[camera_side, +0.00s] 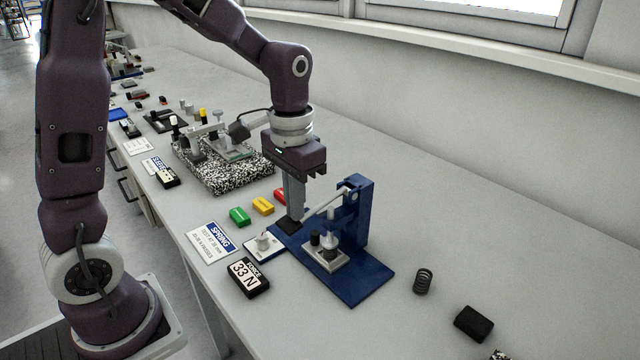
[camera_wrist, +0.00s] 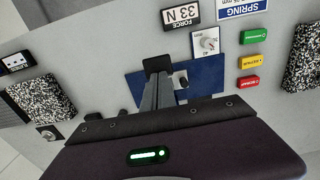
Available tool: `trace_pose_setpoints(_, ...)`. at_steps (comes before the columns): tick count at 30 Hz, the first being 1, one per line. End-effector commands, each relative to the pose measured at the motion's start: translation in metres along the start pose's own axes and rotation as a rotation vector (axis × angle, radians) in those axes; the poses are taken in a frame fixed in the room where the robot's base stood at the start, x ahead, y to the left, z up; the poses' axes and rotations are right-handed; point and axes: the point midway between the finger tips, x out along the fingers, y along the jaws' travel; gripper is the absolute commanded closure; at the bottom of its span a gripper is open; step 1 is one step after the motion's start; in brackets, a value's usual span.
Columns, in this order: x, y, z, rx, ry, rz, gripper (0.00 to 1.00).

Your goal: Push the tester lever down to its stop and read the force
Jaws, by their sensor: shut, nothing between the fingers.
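The blue spring tester (camera_side: 360,285) stands on the bench, right of centre in the side view. Its metal lever (camera_side: 322,204) slopes down from the blue column toward the lower left, ending at a black pad (camera_side: 287,226). My gripper (camera_side: 294,214) is shut and empty, fingers pointing down, its tips at the black pad; I cannot tell exact contact. In the wrist view the fingers (camera_wrist: 157,84) reach the pad (camera_wrist: 158,63) and hide part of the tester (camera_wrist: 205,75). The force display (camera_side: 248,278) reads 33 N, also in the wrist view (camera_wrist: 182,14).
A SPRING card (camera_side: 212,243) and a dial box (camera_side: 263,245) lie left of the tester. Green (camera_side: 240,216), yellow (camera_side: 263,206) and red (camera_side: 281,195) blocks lie behind.

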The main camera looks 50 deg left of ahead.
Motion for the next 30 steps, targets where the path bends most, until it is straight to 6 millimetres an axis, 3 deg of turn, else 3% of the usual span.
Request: trace_pose_setpoints(30, -0.107, 0.000, -0.001, 0.000, 0.004, 0.000, 1.00)
